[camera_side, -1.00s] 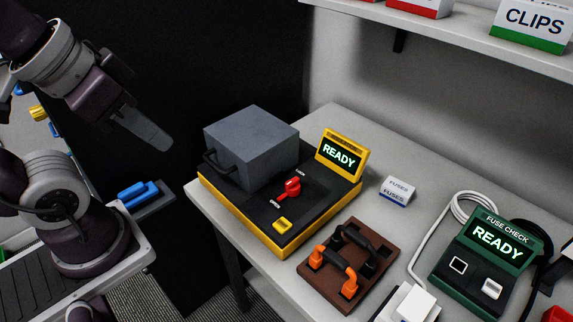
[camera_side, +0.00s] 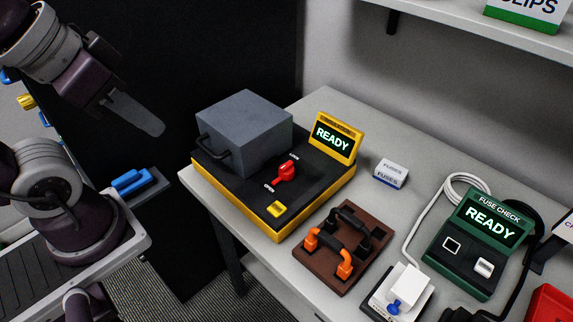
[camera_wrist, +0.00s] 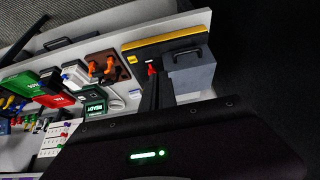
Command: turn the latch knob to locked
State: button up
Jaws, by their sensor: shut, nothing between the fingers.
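The red latch knob (camera_side: 286,171) stands on the black top of a yellow-edged box (camera_side: 236,212). Its narrow end seems to point toward the front-left label, which reads OPEN; the label on the far side is too small to read surely. A grey block with a black handle (camera_side: 245,130) sits beside the knob. The box's display (camera_side: 333,138) reads READY. My gripper (camera_side: 157,130) is shut and empty, in the air left of the box, well apart from the knob. In the wrist view, the knob (camera_wrist: 151,70) shows near my fingertips, though depth is unclear.
A brown board with orange and black handles (camera_side: 344,248) lies in front of the box. A white fuses box (camera_side: 391,174) and a green fuse check unit (camera_side: 478,245) stand to the right. A shelf (camera_side: 480,25) hangs above the table's back.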

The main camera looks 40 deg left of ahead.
jog(key=o, duration=1)
jog(key=w+n, duration=0.1)
jog(key=w, duration=0.1)
jog(key=w+d+n+g+h, duration=0.1)
jog(key=w+n, duration=0.1)
jog(key=w, duration=0.1)
jog(key=w+d+n+g, duration=0.1)
jog(key=w+n, duration=0.1)
jog(key=w, duration=0.1)
jog(key=shift+d+f+h, duration=0.15)
jog(key=shift+f+h, duration=0.15)
jog(key=n+g+y, duration=0.1)
jog(key=n+g, duration=0.2)
jog(key=n, duration=0.8)
send_over(286, 165)
jog(key=f, duration=1.3)
jog(key=shift+s, duration=0.25)
jog(key=f, duration=0.7)
jog(key=shift+w, duration=0.25)
jog(key=shift+f+y, duration=0.3)
jog(key=shift+c, duration=0.3)
grip_shut()
